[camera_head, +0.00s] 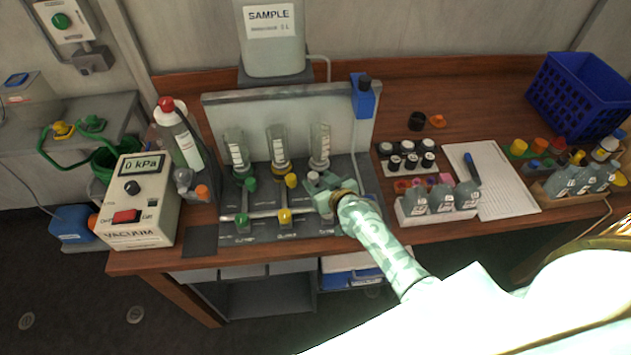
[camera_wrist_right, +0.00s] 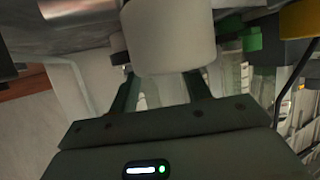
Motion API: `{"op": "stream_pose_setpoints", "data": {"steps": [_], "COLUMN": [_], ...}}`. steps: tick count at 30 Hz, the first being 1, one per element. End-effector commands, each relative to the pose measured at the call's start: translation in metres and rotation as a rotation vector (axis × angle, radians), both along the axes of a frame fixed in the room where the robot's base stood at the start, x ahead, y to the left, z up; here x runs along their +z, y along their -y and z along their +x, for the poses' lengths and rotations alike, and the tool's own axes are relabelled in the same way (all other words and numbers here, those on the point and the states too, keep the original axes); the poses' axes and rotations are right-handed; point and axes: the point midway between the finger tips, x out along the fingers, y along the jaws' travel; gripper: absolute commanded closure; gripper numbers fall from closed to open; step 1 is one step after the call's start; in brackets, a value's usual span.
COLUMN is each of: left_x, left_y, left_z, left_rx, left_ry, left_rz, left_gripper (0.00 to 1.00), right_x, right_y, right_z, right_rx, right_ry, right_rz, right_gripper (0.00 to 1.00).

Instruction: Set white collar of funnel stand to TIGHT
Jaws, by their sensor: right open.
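The funnel stand (camera_head: 215,120) has a grey back panel and three clear funnels in a row. The left funnel (camera_head: 235,150) has a green part below it, and the middle one has a yellow collar (camera_head: 281,168). The right funnel (camera_head: 320,147) stands just behind my right gripper (camera_head: 318,184), which hides much of the parts below it. A white cylindrical part, apparently the white collar (camera_wrist_right: 168,36), fills the top middle of the right wrist view. My right gripper's open fingers (camera_wrist_right: 161,90) are at its lower end; contact is unclear. Any TIGHT marking is unreadable. My left gripper is out of view.
Green (camera_head: 242,219) and yellow (camera_head: 285,216) valve handles stand left of my right gripper. A vacuum box (camera_head: 140,205) is at the left. A bottle rack (camera_head: 437,217), a white sheet (camera_head: 505,185) and a blue basket (camera_head: 580,95) are to the right.

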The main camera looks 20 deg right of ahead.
Motion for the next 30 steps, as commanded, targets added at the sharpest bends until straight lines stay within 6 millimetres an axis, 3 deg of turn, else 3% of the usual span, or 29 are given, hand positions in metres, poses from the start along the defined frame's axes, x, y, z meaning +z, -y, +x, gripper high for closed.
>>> {"op": "stream_pose_setpoints", "data": {"steps": [6,14,20,25,30], "left_x": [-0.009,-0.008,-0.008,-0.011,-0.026], "left_y": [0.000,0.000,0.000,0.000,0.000], "left_z": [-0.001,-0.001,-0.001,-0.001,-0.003], "left_rx": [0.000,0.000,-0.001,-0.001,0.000], "left_ry": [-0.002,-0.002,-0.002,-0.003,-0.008], "left_rz": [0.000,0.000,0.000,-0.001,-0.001], "left_gripper": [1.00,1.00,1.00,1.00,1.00], "right_x": [-0.008,-0.008,-0.008,-0.008,-0.008], "right_y": [-0.002,-0.002,-0.002,0.001,0.009], "right_z": [0.018,0.019,0.019,0.020,0.019], "right_rx": [0.000,0.000,0.000,0.010,0.092], "right_ry": [0.000,-0.001,-0.001,0.003,0.013], "right_rz": [0.000,0.000,0.000,-0.003,-0.011], "right_gripper": [0.52,0.52,1.00,1.00,1.00]}}
